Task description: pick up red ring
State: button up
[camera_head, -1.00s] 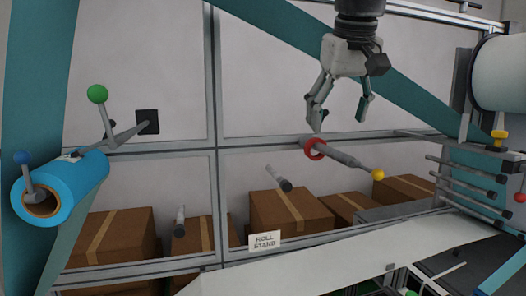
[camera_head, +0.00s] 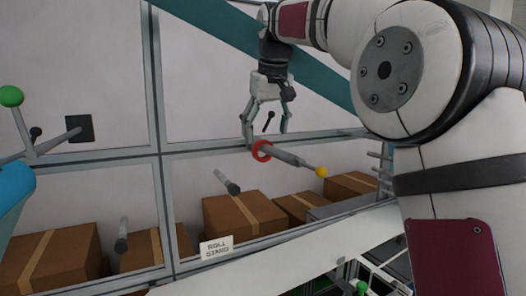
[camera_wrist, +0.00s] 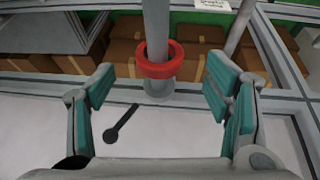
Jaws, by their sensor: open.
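The red ring (camera_head: 261,151) sits around the base end of a grey peg (camera_head: 290,158) that sticks out from the frame and ends in a yellow ball (camera_head: 321,172). My gripper (camera_head: 266,138) is open and empty, just above the ring in the head view, with its fingers pointing down. In the wrist view the red ring (camera_wrist: 161,61) shows between and beyond the open teal-padded fingers (camera_wrist: 165,92), encircling the grey peg (camera_wrist: 157,25). No finger visibly touches the ring. The yellow ball is outside the wrist view.
Other bare pegs (camera_head: 227,182) jut out at the lower left. Cardboard boxes (camera_head: 243,221) stand behind the frame rails. A "ROLL STAND" sign (camera_head: 216,247) is below. A blue roll (camera_head: 12,196) is at the left edge. My arm covers the right side.

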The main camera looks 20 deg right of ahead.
aim_at(264, 144)
jog(key=shift+p+x, duration=0.85)
jog(key=shift+x, duration=2.5)
jog(key=shift+w, duration=0.15)
jog(key=shift+c, duration=0.3)
jog(key=c, duration=1.2)
